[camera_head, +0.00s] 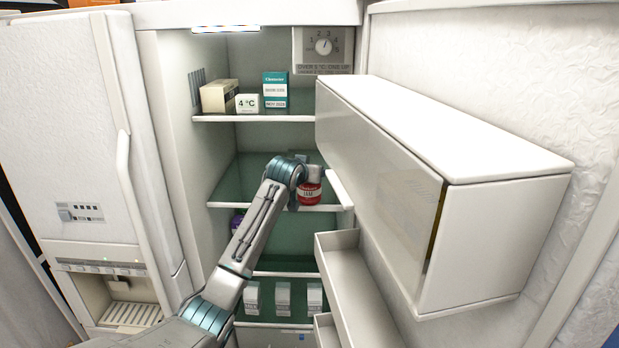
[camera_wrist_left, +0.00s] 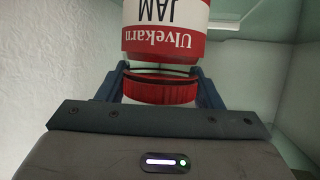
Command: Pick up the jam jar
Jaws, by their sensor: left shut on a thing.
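The jam jar (camera_head: 310,192), with a red and white label, is at the front of the fridge's middle shelf (camera_head: 228,204). I cannot tell whether its base touches the shelf. In the left wrist view the jar (camera_wrist_left: 165,38) appears upside down, with "JAM" on its label and a red lid (camera_wrist_left: 160,92) nearest the wrist. My left gripper (camera_wrist_left: 157,75) is shut on the jar around its lid end, one finger on each side. In the head view my left arm reaches in from below, and its wrist partly hides the gripper. My right gripper is not in view.
The open fridge door with a large white bin (camera_head: 480,150) stands close on the right of the jar. A door tray (camera_head: 345,270) is below it. Boxes (camera_head: 219,96) stand on the upper shelf (camera_head: 258,118). Several cartons (camera_head: 284,298) stand lower down. A purple item (camera_head: 237,222) is partly hidden by my arm.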

